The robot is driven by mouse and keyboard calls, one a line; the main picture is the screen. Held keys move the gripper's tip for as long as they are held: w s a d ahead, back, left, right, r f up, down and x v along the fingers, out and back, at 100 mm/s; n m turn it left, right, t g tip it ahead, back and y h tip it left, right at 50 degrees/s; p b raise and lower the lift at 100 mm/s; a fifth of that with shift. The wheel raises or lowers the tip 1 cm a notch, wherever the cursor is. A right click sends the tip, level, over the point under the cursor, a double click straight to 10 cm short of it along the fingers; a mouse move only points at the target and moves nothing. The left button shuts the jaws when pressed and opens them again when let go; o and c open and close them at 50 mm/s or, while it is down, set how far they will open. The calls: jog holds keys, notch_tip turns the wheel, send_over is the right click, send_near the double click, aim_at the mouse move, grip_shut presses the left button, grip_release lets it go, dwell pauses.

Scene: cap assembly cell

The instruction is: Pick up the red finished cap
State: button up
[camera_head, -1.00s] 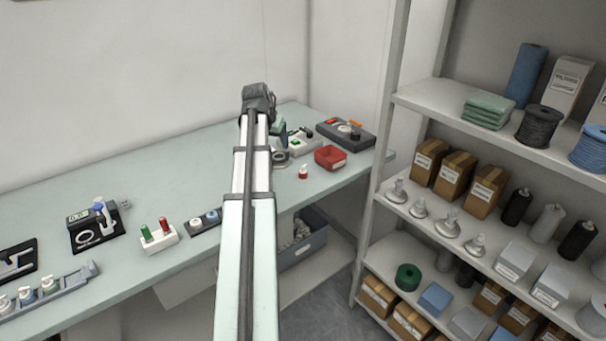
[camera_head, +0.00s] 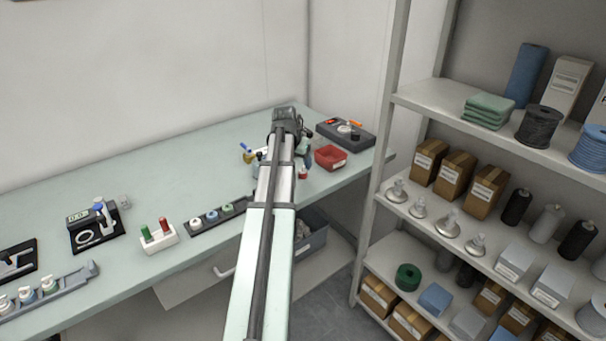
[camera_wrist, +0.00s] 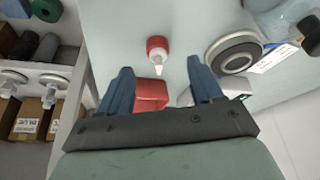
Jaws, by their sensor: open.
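The red finished cap (camera_head: 303,174) stands on the pale green bench near its front edge, left of a red bin (camera_head: 330,157). In the wrist view it shows as a red cap with a white nozzle (camera_wrist: 158,46), just past the fingertips and about centred between them. My gripper (camera_wrist: 160,68) is open, with two blue fingers apart and nothing held. In the head view my arm reaches over the bench to the cap, and my wrist hides most of the gripper.
The red bin also shows between my fingers in the wrist view (camera_wrist: 150,92). A dark tray (camera_head: 346,133) stands behind the bin. A row of caps in a dark holder (camera_head: 218,217) is on the left. A shelf rack (camera_head: 388,130) stands on the right.

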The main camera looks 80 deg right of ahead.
aim_at(302, 169)
jog(key=shift+s+x, duration=0.2)
jog(key=shift+x, duration=2.75)
jog(key=shift+d+r, duration=0.1)
jog(key=shift+c, duration=0.3)
jog(key=c, duration=0.7)
